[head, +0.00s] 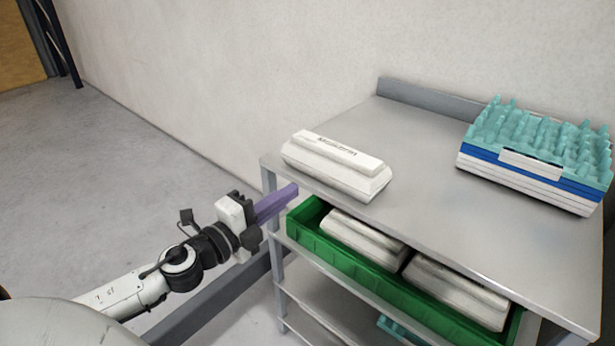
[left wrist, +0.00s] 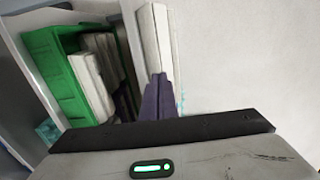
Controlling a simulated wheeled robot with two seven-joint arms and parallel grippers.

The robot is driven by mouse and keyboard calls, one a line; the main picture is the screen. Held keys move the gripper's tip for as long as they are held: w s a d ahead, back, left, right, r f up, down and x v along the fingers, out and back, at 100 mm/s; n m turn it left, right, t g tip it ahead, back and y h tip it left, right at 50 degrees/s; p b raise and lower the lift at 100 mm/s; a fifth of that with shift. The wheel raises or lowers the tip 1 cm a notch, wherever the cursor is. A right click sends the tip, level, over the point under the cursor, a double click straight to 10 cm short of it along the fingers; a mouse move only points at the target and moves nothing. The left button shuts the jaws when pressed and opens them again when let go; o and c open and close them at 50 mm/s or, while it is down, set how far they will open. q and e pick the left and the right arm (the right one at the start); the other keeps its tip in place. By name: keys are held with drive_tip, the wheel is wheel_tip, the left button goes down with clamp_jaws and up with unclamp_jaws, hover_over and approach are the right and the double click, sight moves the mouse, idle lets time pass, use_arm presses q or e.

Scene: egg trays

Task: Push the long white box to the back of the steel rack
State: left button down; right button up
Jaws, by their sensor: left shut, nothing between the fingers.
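The long white box (head: 335,165) lies on the steel rack's top (head: 440,175), near its front left corner. Dark lettering shows on its lid. My left gripper (head: 294,189) has purple fingers and is shut and empty. It is in front of the rack's left end, its fingertips close to the box; I cannot tell whether they touch. In the left wrist view the purple fingertips (left wrist: 155,82) point toward the white box (left wrist: 153,40). My right gripper is not in view.
A green bin (head: 330,252) with white boxes sits on the shelf below. A stack of teal egg trays (head: 540,140) on blue and white layers stands at the top's right. A raised lip (head: 430,98) runs along the back. The middle of the top is clear.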

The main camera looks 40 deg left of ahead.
sight(318, 173)
use_arm(q)
drive_tip(key=w, duration=0.2)
drive_tip(key=w+p, duration=0.1)
drive_tip(key=w, duration=0.2)
drive_tip(key=shift+w+d+r, duration=0.1)
drive_tip(key=shift+d+r, duration=0.05)
drive_tip(key=shift+d, duration=0.05)
drive_tip(key=shift+w+d, duration=0.1)
drive_tip(key=shift+w, duration=0.75)
drive_tip(key=shift+f, duration=0.2)
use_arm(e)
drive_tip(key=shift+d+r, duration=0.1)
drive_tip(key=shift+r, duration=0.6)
